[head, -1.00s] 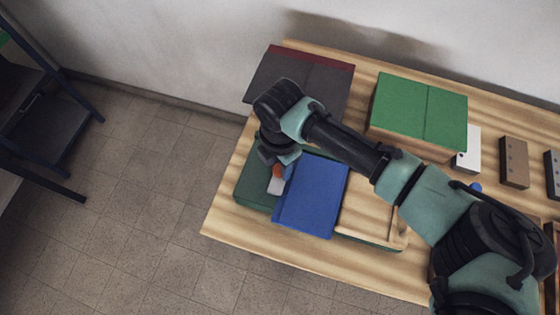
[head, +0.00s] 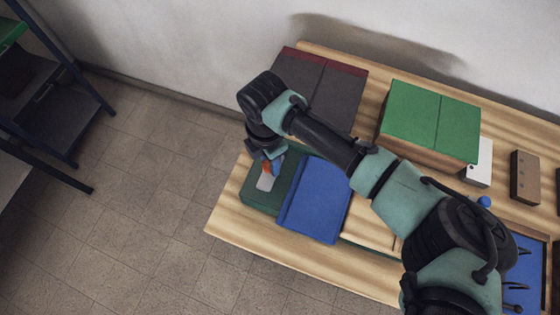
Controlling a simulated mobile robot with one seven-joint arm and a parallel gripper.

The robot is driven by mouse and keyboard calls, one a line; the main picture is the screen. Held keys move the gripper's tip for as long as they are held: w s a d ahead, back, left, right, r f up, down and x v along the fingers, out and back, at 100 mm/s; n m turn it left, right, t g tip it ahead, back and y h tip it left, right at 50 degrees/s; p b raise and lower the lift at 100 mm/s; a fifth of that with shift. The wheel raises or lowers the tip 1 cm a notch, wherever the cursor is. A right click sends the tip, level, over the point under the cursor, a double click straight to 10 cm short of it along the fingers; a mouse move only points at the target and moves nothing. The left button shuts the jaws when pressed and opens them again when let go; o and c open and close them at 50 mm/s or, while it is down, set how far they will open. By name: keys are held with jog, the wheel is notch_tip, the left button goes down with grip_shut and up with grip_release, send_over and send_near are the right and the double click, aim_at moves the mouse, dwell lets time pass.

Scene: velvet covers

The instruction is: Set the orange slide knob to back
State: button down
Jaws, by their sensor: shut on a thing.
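The orange slide knob (head: 268,168) shows as a small orange patch just under my gripper (head: 268,160), at the left end of the table. A light grey strip (head: 266,182) lies in front of the knob, on a dark green base (head: 262,199). My gripper points down and is shut on the orange knob; its fingertips are small and partly hidden by the wrist. The far part of the knob's track is hidden behind my gripper.
A blue cover (head: 315,200) lies right beside the green base. A dark grey cover with a red edge (head: 320,90) lies behind. A green-covered box (head: 430,120), a white block (head: 480,163) and a brown block (head: 525,177) stand to the right. Floor is free at left.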

aim_at(267, 163)
jog(key=shift+w+a+r, duration=0.1)
jog(key=shift+a, duration=0.05)
jog(key=shift+c, duration=2.2)
grip_release()
notch_tip(267, 163, up, 13)
jog(key=b, duration=0.1)
jog(key=shift+a, duration=0.1)
